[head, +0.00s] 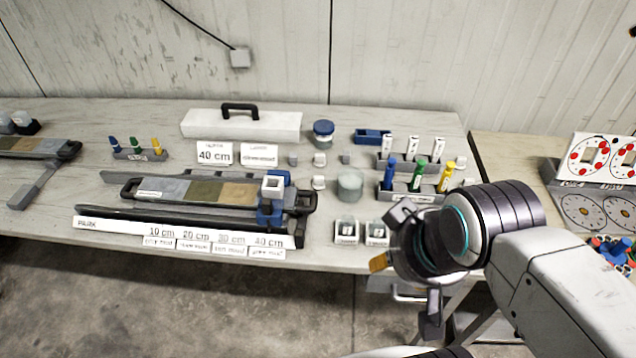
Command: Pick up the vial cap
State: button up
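Several small pale pieces stand mid-table, and I cannot tell for certain which is the vial cap. They include a white cap-like piece (319,183), another white piece (319,159) behind it, and two small grey pieces (293,158) and (346,157) to either side. My gripper (414,264) is in front of the table's front edge, right of and nearer than these pieces. Its fingers are spread wide apart, with nothing visible between them. My arm reaches in from the right and may hide part of the table's front right.
Racks with coloured tubes (417,176) stand to the right. A long core tray (205,191) lies left. Two small labelled boxes (347,231) and (377,233) sit at the front edge.

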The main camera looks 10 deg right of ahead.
aim_at(318, 184)
jog(key=i+j+u, duration=0.15)
jog(key=u, duration=0.3)
jog(key=i+j+u, duration=0.15)
jog(key=u, duration=0.35)
jog(key=i+u, duration=0.15)
jog(key=u, duration=0.3)
jog(key=i+u, duration=0.2)
jog(key=u, duration=0.3)
jog(key=i+u, duration=0.15)
jog(key=u, duration=0.3)
